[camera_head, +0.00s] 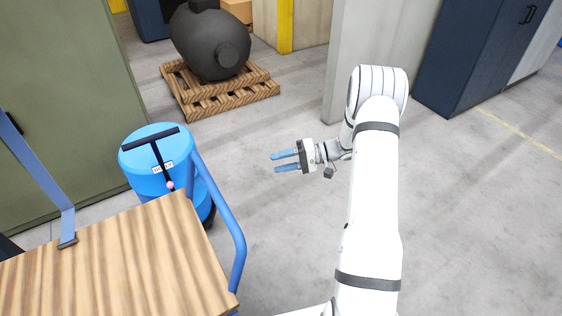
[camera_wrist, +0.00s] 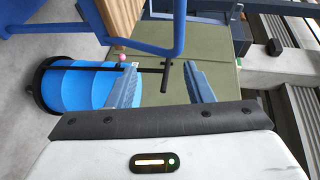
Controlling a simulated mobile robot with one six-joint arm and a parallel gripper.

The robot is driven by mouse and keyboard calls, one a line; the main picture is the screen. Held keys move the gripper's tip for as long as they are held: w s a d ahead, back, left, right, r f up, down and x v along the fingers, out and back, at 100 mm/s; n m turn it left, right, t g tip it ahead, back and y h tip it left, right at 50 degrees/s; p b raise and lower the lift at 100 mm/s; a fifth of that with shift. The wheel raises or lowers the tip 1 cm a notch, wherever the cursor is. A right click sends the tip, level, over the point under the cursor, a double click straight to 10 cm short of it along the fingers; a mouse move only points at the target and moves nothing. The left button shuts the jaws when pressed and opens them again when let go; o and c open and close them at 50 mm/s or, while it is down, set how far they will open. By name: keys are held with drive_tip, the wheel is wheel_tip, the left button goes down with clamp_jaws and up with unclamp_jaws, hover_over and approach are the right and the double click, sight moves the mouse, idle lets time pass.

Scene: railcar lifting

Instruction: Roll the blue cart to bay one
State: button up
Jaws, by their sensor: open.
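A cart with a wooden deck (camera_head: 115,265) and a blue tubular handle (camera_head: 222,215) stands at the lower left of the head view. Its blue handle also shows at the top of the wrist view (camera_wrist: 178,28). Behind it is a blue drum (camera_head: 140,165) on a dark round base, with a black T-shaped handle (camera_head: 150,139), a small label and a pink ball; I cannot tell which one is the blue cart. My gripper (camera_head: 274,163) is open and empty, right of both and apart from them. In the wrist view, the T-bar shows between my fingers (camera_wrist: 160,67), farther off.
A green cabinet (camera_head: 60,90) stands behind the drum. A wooden pallet (camera_head: 220,95) holds a dark grey vessel (camera_head: 208,45) at the back. A grey pillar (camera_head: 375,45) and a dark blue cabinet (camera_head: 475,50) stand at the right. The floor (camera_head: 270,225) around my gripper is clear.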

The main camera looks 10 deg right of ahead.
clamp_jaws()
idle(0.3)
idle(0.9)
drive_tip(key=c, duration=1)
unclamp_jaws()
drive_tip(key=o, duration=1)
drive_tip(key=d+r+b, duration=0.1)
drive_tip(key=d+b, duration=0.1)
drive_tip(key=d, duration=0.5)
drive_tip(key=shift+s+d+r, duration=0.25)
drive_tip(key=shift+s+d, duration=0.1)
